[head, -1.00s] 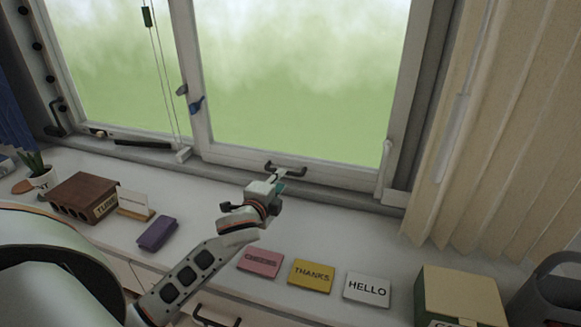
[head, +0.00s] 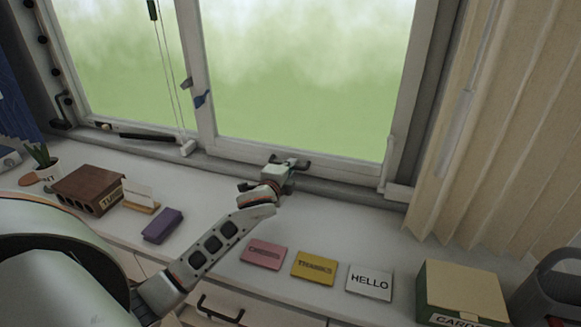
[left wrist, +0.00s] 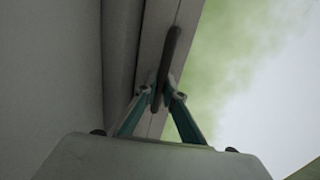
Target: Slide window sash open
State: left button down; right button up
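The window sash (head: 300,145) is the right pane's white frame, with a dark handle (head: 304,164) on its bottom rail. My left gripper (head: 285,172) is at the left part of that handle in the head view. In the left wrist view, the handle (left wrist: 172,58) runs as a dark bar between the two teal fingertips of my left gripper (left wrist: 160,96). The fingertips stand a little apart on either side of the bar, and a gap shows on the right. Whether either finger touches it cannot be told. My right gripper is not in view.
On the sill counter (head: 340,215) stand a brown box (head: 88,189), a purple block (head: 163,226), pink (head: 263,254), yellow (head: 314,267) and white cards (head: 369,282), and a green-and-tan box (head: 460,290). A beige curtain (head: 500,130) hangs at right.

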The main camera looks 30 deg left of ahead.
pick_arm(q)
jog(key=shift+r, duration=0.3)
send_near(296, 86)
jog(key=x, duration=0.5)
jog(key=shift+s+d+f, duration=0.1)
jog(key=shift+f, duration=0.2)
jog(key=shift+r, duration=0.55)
jog(key=c, duration=2.2)
grip_release()
jog(key=shift+f, duration=0.1)
jog(key=shift+o, duration=0.2)
jog(key=shift+s, duration=0.1)
